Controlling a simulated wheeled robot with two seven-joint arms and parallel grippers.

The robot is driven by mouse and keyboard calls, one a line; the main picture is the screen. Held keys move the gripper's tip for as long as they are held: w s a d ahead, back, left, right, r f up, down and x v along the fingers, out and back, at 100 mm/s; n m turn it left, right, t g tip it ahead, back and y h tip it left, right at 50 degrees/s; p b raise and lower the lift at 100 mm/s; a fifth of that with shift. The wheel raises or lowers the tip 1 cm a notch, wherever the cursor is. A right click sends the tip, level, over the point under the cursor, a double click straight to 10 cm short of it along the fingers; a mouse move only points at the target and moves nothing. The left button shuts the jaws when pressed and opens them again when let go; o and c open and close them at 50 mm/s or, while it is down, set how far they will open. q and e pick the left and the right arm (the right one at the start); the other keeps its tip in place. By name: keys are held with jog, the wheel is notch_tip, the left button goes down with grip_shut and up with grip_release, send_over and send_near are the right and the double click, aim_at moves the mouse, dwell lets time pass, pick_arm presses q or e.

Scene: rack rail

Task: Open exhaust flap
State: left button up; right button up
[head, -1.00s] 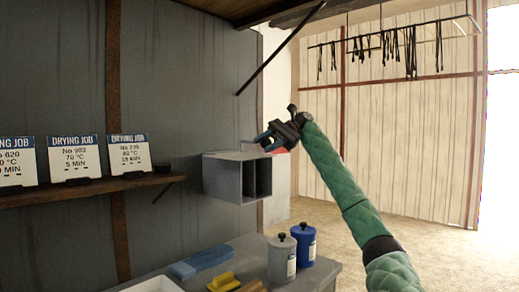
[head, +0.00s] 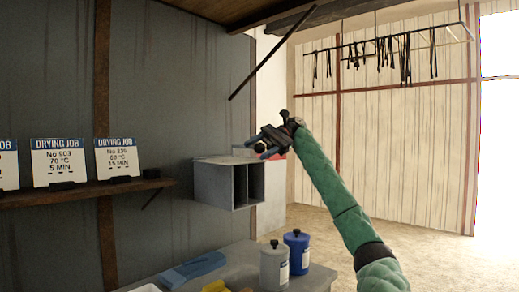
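A grey box (head: 212,186) with an open, divided front juts from the dark wall. It may be the exhaust housing, but I cannot tell any flap on it for sure. A dark slanted bar (head: 270,55) runs from the roof edge down toward the wall. My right gripper (head: 258,147) is in front of the box's upper right edge in the picture; its blue-grey fingers look apart with nothing clearly held. Whether it touches the box cannot be told. My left gripper is out of view.
A shelf (head: 75,192) with several drying job cards is on the left wall. Below, a grey bench holds a grey canister (head: 274,265), a blue canister (head: 297,252) and a blue cloth-like item (head: 192,269). A rack of black straps (head: 405,58) hangs behind. The floor at right looks clear.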

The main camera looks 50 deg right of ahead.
jog(key=shift+d+r, duration=0.1)
dwell(0.4)
jog(key=p+v, duration=0.2)
jog(key=v, duration=0.5)
jog(key=shift+d+p, duration=0.3)
jog(key=shift+d, duration=0.05)
jog(key=shift+s, duration=0.1)
dwell(0.3)
